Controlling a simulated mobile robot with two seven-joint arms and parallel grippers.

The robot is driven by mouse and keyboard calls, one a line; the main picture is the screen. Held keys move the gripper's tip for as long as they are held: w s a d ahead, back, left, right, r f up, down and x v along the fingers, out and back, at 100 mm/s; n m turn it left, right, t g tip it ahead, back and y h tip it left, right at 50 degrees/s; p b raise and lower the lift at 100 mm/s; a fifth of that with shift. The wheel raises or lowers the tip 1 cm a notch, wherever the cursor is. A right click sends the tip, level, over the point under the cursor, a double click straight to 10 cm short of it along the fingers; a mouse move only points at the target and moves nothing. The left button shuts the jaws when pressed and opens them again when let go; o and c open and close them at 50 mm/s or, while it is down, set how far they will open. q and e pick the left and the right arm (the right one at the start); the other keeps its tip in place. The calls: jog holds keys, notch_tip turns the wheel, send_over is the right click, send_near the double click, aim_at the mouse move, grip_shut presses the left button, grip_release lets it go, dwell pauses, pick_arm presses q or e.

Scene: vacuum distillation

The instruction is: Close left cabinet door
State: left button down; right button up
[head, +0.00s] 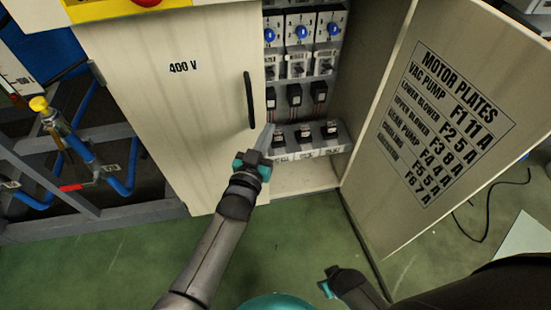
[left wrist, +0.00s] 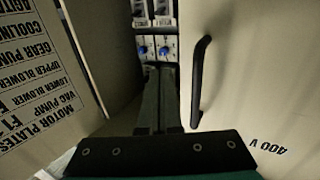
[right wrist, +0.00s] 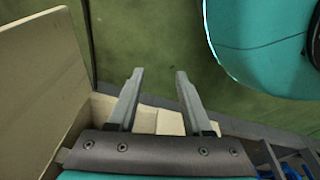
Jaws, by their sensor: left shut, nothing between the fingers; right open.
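The left cabinet door (head: 170,110), marked 400 V, has a black vertical handle (head: 250,100) near its right edge. Its bottom edge looks about in line with the cabinet's front; I cannot tell whether it is fully shut. My left gripper (head: 271,128) is shut and empty, at the door's right edge, below the handle and in front of the cabinet opening. In the left wrist view its fingers (left wrist: 160,72) point at the opening, beside the handle (left wrist: 201,80) and apart from it. My right gripper (right wrist: 159,74) is open and empty, low over the floor.
The right cabinet door (head: 440,130), with the motor plates list, stands wide open. Breakers with blue knobs (head: 302,32) and several dark switches fill the cabinet. A pipe frame with a yellow-capped valve (head: 45,108) stands at left. The green floor (head: 110,260) in front is mostly clear.

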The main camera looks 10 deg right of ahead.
pick_arm(q)
jog(key=s+p, duration=0.2)
jog(key=s, duration=0.5)
jog(key=shift+s, duration=0.4)
pick_arm(e)
jog(key=shift+s+d+f, duration=0.35)
jog(key=shift+s+d, duration=0.15)
jog(key=shift+s, duration=0.2)
jog(key=shift+s+d+f, duration=0.35)
jog(key=shift+s+d, duration=0.2)
jog(key=shift+s, duration=0.15)
jog(key=shift+s+d+f, duration=0.35)
jog(key=shift+s+d, duration=0.15)
jog(key=shift+s, duration=0.2)
